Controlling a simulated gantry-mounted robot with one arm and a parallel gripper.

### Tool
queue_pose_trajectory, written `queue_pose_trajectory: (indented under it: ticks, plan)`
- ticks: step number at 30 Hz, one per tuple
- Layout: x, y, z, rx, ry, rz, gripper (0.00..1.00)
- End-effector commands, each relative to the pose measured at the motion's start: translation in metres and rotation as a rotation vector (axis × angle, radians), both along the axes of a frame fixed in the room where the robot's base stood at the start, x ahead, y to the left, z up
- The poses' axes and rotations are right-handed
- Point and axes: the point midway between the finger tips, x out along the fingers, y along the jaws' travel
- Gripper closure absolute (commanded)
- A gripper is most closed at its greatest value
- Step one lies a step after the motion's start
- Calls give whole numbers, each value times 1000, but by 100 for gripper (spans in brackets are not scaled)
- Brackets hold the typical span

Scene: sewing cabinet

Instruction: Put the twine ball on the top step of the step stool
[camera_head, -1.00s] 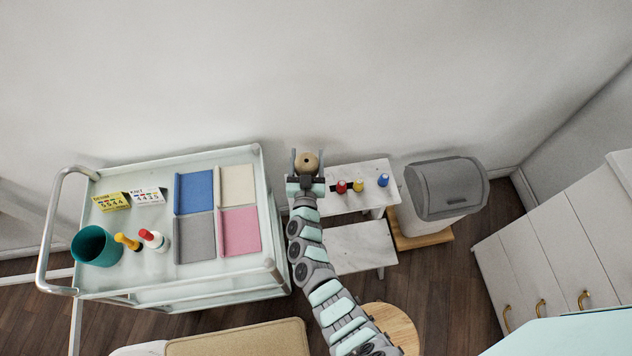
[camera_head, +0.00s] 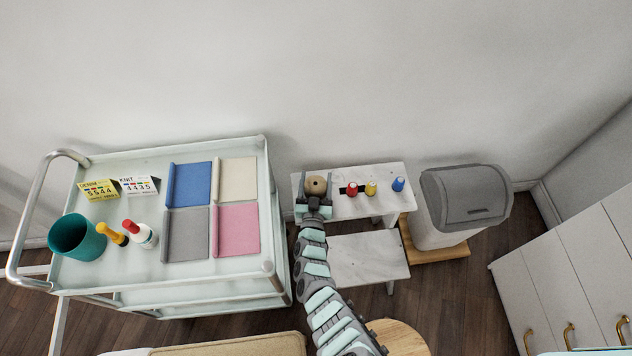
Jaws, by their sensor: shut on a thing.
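The twine ball (camera_head: 316,184) is tan with a dark hole at its middle. My gripper (camera_head: 316,188) is shut on it, one finger at each side. Ball and gripper are over the left end of the white marble-look top step (camera_head: 348,208) of the step stool; whether the ball touches the step cannot be told from this angle. The lower step (camera_head: 368,258) is bare, its left side partly hidden by my arm.
A trolley (camera_head: 130,200) stands close on the left, a grey-lidded bin (camera_head: 468,194) on the right. The wall is behind.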

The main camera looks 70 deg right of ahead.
Motion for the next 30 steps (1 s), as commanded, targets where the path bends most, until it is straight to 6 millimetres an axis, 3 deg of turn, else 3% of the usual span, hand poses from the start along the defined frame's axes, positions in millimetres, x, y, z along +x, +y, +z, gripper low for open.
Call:
queue_pose_trajectory:
  ticks: [8,9,16,26,30]
  plan:
    - [0,0,-2,-1,0,0,78]
    - [0,0,-1,-1,0,0,31]
    - [0,0,-1,-1,0,0,13]
    - [0,0,3,-2,-2,0,13]
    - [-2,10,5,1,-2,1,13]
